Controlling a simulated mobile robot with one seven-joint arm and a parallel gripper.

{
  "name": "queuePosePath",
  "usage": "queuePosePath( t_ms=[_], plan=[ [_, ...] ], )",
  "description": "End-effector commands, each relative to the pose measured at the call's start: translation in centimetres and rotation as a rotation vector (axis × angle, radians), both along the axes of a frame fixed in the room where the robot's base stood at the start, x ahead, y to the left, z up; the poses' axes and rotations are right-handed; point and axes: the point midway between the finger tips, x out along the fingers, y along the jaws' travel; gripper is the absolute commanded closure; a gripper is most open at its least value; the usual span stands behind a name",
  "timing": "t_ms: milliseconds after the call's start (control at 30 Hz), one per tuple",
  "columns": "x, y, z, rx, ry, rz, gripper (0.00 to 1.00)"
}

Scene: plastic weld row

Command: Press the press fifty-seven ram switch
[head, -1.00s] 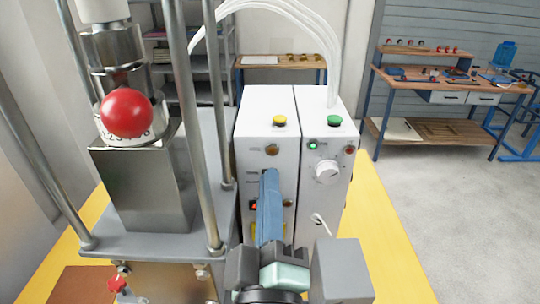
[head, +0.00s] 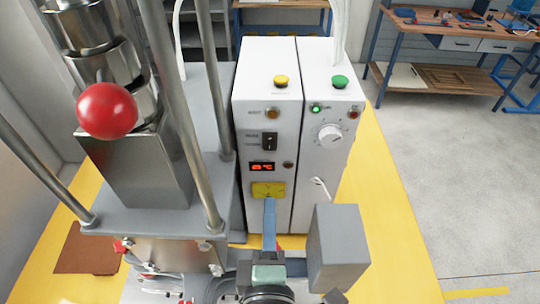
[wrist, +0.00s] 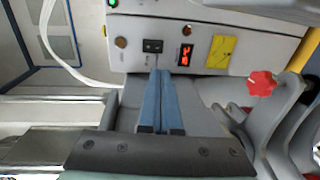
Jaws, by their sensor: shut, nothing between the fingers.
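A white control cabinet in two halves stands right of the press. Its left half (head: 246,215) carries a black rocker switch (head: 270,141) with small print I cannot read; I cannot confirm it is the ram switch. The rocker also shows in the wrist view (wrist: 152,46). Below it in the head view are a red-lit display (head: 262,167) and a yellow label (head: 267,190). My gripper (head: 269,202) has its blue fingers together and empty. In the head view its tips overlap the label's lower edge; in the wrist view they point toward the rocker, apparently short of it.
The press has steel columns (head: 164,100) and a red ball (head: 107,111) on the left. A yellow button (head: 281,81) and green button (head: 339,82) sit on top of the cabinet. A red knob (wrist: 262,83) is right of the fingers. Floor at right is clear.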

Motion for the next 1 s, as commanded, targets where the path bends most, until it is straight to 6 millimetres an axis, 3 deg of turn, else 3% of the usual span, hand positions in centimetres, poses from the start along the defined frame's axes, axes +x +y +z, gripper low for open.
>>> queuePosePath(
  t_ms=[600,800,1000],
  plan=[
    [10.3,-0.1,-0.8,0.001,-0.001,-0.001,1.00],
    [12.2,0.0,-1.2,0.001,-0.001,0.000,1.00],
    [12.9,0.0,-1.4,0.001,-0.002,0.000,1.00]
  ],
)
